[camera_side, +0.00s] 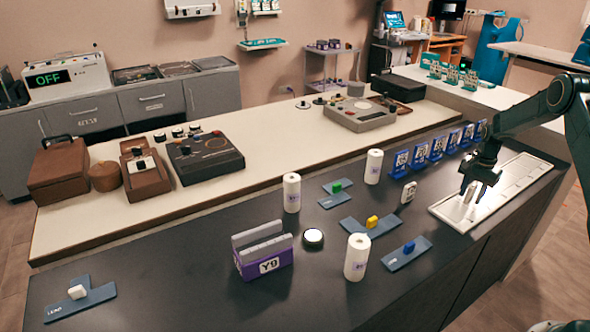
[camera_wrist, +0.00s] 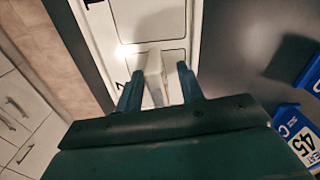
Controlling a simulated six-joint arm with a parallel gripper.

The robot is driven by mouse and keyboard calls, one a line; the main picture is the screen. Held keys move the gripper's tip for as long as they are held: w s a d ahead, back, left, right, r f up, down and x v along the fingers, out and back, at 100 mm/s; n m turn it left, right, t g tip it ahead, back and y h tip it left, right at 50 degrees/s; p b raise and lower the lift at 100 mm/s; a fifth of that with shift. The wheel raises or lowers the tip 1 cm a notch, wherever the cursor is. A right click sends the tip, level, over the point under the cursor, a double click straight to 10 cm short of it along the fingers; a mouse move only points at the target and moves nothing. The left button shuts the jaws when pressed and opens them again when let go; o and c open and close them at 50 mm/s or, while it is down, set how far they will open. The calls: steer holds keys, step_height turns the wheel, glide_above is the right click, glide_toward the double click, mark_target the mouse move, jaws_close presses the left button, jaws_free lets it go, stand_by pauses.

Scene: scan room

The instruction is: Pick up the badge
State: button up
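A small pale badge-like block (camera_wrist: 154,78) stands in the white tray (camera_wrist: 105,25) in the wrist view. In the side view it shows as a pale upright piece (camera_side: 469,191) under my gripper. My gripper (camera_side: 474,190) points down over the tray, with its fingers open. In the wrist view the fingertips (camera_wrist: 159,86) are on either side of the block, with a clear gap on the right. The left finger is close to it; I cannot tell whether they touch. The block's lower part is partly hidden.
Several blue stands with printed cards (camera_side: 420,155) line the dark counter behind the tray. A white tag (camera_side: 408,192) stands left of the tray. White rolls (camera_side: 356,257), coloured blocks on blue plates (camera_side: 407,254) and a purple box (camera_side: 262,258) stand further left.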

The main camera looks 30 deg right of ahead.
mark_target(475, 184)
steer(key=shift+c, duration=0.5)
jaws_close()
steer(key=shift+r, duration=0.15)
step_height(475, 184, up, 20)
stand_by(0.3)
stand_by(0.5)
